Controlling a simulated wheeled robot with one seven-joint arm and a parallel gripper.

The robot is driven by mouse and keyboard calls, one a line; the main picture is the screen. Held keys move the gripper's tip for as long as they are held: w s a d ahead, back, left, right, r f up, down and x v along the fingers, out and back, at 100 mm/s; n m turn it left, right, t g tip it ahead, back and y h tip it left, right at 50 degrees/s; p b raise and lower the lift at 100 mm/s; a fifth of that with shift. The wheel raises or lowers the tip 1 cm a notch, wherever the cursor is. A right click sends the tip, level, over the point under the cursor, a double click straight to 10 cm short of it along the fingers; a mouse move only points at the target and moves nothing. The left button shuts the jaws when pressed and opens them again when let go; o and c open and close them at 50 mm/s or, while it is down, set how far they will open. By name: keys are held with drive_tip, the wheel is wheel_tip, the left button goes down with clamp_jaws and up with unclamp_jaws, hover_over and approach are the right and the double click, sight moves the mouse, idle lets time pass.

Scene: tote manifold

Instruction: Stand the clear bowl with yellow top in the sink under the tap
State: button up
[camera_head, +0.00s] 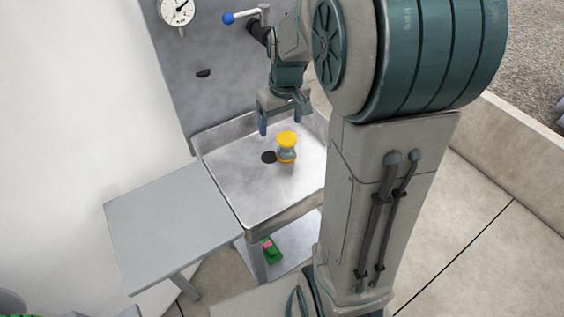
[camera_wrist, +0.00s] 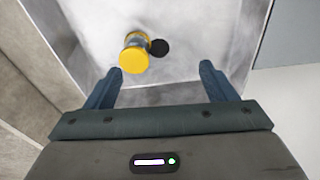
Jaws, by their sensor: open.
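The clear bowl with yellow top (camera_head: 286,146) stands upright on the floor of the metal sink (camera_head: 225,157), just right of the dark drain. It also shows in the wrist view (camera_wrist: 134,56), beyond my fingertips and beside the drain. My gripper (camera_head: 281,122) is open and empty above the bowl, with its fingers pointing down and apart from it. In the wrist view my two fingers (camera_wrist: 160,73) are spread wide with nothing between them. The tap (camera_head: 247,14), with a blue-ended handle, is on the back panel above; its outlet is hidden behind my arm.
A grey side table (camera_head: 170,220) adjoins the sink's left side. A round gauge (camera_head: 177,10) is on the back panel. A green and pink item (camera_head: 271,250) lies on the shelf below the sink. The sink's raised walls surround the bowl; its floor is otherwise clear apart from the drain (camera_head: 268,157).

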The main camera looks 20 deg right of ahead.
drive_tip(key=s+a+r, duration=0.1)
drive_tip(key=s+a, duration=0.2)
drive_tip(key=s, duration=0.5)
drive_tip(key=s+a+r+m, duration=0.1)
drive_tip(key=s+a, duration=0.2)
drive_tip(key=s, duration=0.5)
drive_tip(key=shift+s+a+r+m+t, duration=0.3)
drive_tip(key=shift+t, duration=0.1)
